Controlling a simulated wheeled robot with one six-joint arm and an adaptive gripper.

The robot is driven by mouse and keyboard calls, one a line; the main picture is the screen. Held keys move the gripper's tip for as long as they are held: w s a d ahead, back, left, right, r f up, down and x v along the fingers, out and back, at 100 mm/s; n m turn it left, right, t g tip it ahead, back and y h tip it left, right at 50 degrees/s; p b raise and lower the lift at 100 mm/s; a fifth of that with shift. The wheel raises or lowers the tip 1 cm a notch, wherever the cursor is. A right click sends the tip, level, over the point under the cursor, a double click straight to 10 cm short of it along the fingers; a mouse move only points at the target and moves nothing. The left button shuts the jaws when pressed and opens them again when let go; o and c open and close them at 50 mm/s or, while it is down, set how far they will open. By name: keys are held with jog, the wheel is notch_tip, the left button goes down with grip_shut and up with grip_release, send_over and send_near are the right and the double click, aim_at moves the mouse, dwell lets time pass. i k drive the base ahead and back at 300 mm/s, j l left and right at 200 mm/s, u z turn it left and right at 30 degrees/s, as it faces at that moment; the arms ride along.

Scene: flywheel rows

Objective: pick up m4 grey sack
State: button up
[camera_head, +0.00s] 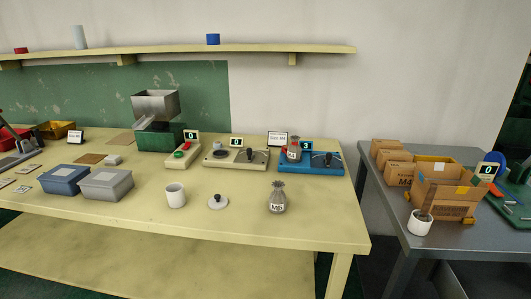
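A small grey sack (277,199) with a tied neck and a pale label stands upright near the front right of the yellow workbench (225,236). The label's print is too small to read with certainty. A second sack-like item (294,151) with a red mark stands on the blue device (322,162) behind it. My gripper is not in view.
A white cup (175,195) and a round white lid with a dark knob (217,202) are left of the sack. Grey and blue boxes (105,186) sit farther left. A grey table (388,205) with cardboard boxes stands at right. The bench around the sack is clear.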

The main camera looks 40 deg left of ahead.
aim_at(294, 150)
jog(key=u, duration=1.45)
jog(key=i+j, duration=0.35)
jog(key=i+j+u, duration=0.1)
jog(key=i+j, duration=0.2)
jog(key=i, duration=0.2)
